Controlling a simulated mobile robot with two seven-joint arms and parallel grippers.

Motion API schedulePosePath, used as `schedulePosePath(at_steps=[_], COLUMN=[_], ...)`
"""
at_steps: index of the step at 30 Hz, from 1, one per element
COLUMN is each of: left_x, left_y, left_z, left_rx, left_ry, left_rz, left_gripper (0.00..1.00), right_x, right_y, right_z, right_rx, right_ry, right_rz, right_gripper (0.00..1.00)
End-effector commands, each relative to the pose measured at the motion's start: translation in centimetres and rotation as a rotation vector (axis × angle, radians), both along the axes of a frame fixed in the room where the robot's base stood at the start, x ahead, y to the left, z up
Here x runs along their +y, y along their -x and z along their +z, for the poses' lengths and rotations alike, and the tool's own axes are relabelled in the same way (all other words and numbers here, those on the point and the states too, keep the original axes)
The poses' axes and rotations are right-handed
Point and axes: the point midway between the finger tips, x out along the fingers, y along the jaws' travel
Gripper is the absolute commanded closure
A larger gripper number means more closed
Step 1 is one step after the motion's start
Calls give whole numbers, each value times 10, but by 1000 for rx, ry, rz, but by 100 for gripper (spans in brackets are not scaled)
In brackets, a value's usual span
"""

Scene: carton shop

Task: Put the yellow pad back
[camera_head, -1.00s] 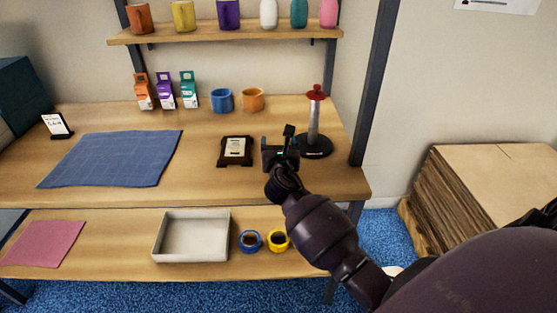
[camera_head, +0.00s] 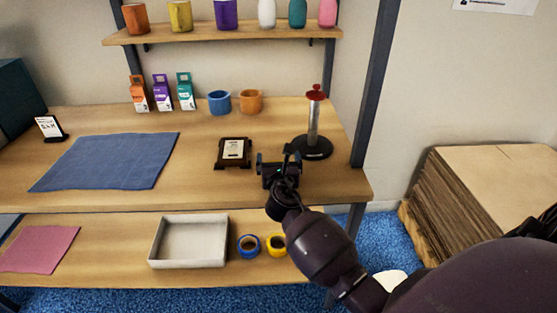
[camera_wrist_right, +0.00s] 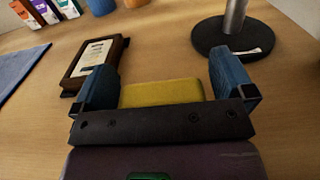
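The yellow pad (camera_wrist_right: 162,92) shows in the right wrist view as a flat yellow block between my right gripper's fingers, its near edge hidden by the gripper body. My right gripper (camera_head: 278,160) is above the front right part of the upper table in the head view, where it hides the pad. It also shows in the wrist view (camera_wrist_right: 165,82), its two blue fingers spread wide on either side of the pad. My left gripper is not in view.
A dark framed plaque (camera_head: 233,152) is just left of the gripper; a red-topped stand (camera_head: 313,125) with a round black base is behind it to the right. A blue mat (camera_head: 108,162) lies left. A tray (camera_head: 188,240) and tape rolls (camera_head: 249,246) are on the lower shelf.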

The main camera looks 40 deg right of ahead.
Motion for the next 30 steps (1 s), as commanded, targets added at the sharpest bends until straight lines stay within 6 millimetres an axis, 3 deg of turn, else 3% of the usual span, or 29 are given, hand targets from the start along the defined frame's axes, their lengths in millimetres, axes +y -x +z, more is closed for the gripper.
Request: schedulePosePath(at_steps=[10,24,30], left_x=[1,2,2], left_y=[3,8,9], left_z=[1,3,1], left_rx=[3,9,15], left_ry=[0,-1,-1], left_rz=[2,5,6], left_gripper=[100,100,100], right_x=[5,49,60], right_y=[8,81,98], right_z=[3,3,3], right_rx=[1,0,0], right_ry=[-1,-2,0], right_rz=[0,0,0], right_gripper=[0,0,0])
